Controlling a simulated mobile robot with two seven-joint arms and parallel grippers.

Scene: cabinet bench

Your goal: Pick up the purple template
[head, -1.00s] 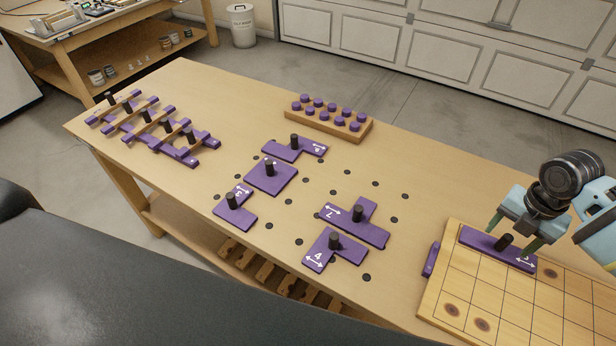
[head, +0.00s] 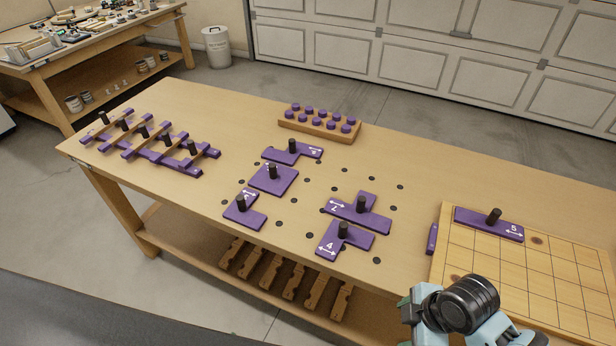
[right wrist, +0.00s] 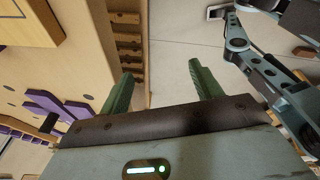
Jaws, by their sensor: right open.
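Several purple templates with black knobs lie on the bench. Template 5 (head: 475,221) lies on the gridded board's far left part. Template 4 (head: 357,240), template 7 (head: 376,219), template 3 (head: 252,219), a square template (head: 285,181) and a far template (head: 309,153) lie at mid-bench. My right gripper's body is at the head view's bottom right, nearer than the board; its fingers do not show clearly there. In the right wrist view, my right gripper (right wrist: 163,82) is open and empty, clear of the templates (right wrist: 78,112). My left gripper is out of view.
The gridded board (head: 555,275) fills the bench's right end, with a thin purple piece (head: 432,239) beside it. A wooden block with purple pegs (head: 319,129) stands at the back. Purple strips with wooden bars (head: 183,166) lie left. A lower shelf (head: 215,250) holds wooden pieces.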

